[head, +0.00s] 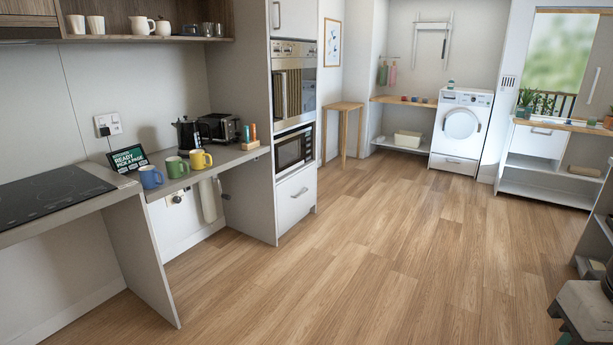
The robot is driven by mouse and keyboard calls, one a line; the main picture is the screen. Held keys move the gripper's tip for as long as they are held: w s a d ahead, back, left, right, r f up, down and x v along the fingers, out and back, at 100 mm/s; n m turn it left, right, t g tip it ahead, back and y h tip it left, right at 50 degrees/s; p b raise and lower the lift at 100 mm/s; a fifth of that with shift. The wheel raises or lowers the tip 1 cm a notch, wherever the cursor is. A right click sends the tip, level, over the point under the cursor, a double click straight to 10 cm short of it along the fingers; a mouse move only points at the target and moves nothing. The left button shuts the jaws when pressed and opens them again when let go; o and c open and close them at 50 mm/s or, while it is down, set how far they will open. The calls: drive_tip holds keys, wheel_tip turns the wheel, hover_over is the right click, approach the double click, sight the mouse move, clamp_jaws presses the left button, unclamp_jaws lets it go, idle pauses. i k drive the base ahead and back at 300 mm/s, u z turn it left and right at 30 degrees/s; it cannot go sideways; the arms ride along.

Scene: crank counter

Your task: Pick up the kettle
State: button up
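A black kettle (186,134) stands upright at the back of the counter (226,158), on the left side of the head view. It is left of a dark toaster (219,128) and close to it. Its lower front is partly hidden by the mugs in front.
Blue (150,177), green (176,167) and yellow (200,160) mugs stand along the counter's front edge. A tablet-like sign (128,159) leans behind the blue mug. A black hob (50,193) is at left, a tall oven unit (294,95) at right. The wooden floor (370,250) is clear.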

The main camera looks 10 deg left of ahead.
sight(189, 135)
drive_tip(key=i, duration=2.15)
drive_tip(key=u, duration=0.6)
drive_tip(key=i, duration=2.35)
drive_tip(key=u, duration=0.8)
drive_tip(key=i, duration=0.85)
drive_tip(key=u, duration=0.2)
